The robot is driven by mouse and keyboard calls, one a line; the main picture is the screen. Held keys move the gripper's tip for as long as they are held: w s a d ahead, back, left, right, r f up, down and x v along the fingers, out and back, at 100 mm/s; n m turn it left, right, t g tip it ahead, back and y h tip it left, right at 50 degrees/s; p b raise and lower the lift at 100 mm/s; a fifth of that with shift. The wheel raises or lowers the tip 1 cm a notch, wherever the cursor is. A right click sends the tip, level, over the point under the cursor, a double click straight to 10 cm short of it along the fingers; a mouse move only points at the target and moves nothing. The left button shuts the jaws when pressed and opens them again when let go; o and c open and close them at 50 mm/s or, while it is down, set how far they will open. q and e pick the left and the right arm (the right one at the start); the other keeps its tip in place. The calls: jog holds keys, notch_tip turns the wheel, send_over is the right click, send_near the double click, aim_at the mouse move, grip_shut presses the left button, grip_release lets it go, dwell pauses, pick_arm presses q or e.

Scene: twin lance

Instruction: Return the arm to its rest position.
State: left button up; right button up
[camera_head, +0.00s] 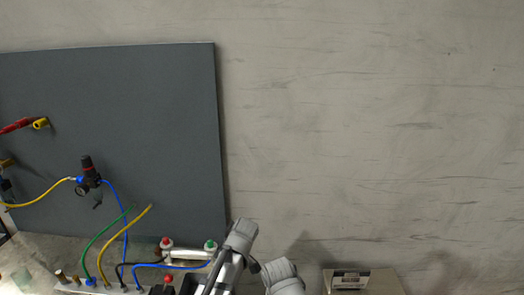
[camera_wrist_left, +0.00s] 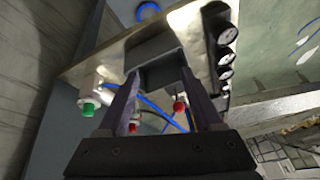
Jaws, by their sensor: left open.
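My left gripper (camera_wrist_left: 160,78) shows in the left wrist view, with its two dark fingers spread apart. I see nothing held between them. A grey metal unit with a dark square recess (camera_wrist_left: 155,62) lies beyond the fingertips; I cannot tell whether they touch it. In the head view, grey and white links of my own arm (camera_head: 238,240) show at the bottom centre, beside the hoses and fittings. The left fingers cannot be made out there. My right gripper is not seen in either view.
A dark grey panel (camera_head: 120,130) stands at the left, with a regulator (camera_head: 90,180) on it. Yellow, green and blue hoses run to a manifold (camera_head: 95,287) below. A labelled box (camera_head: 390,283) is at the bottom right.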

pick_arm(q)
jog(key=s+a+f+m+h, duration=0.25)
jog(key=s+m+h, duration=0.25)
jog(key=s+m, duration=0.6)
jog(key=s+d+f+m+b, duration=0.1)
jog(key=s+d+m, duration=0.1)
jog(key=d, duration=0.3)
jog(key=s+d+f+m+y+b, duration=0.1)
jog(key=s+d+m, duration=0.1)
jog(key=d+m, duration=0.2)
jog(key=shift+d+b, duration=0.3)
jog(key=shift+d, duration=0.45)
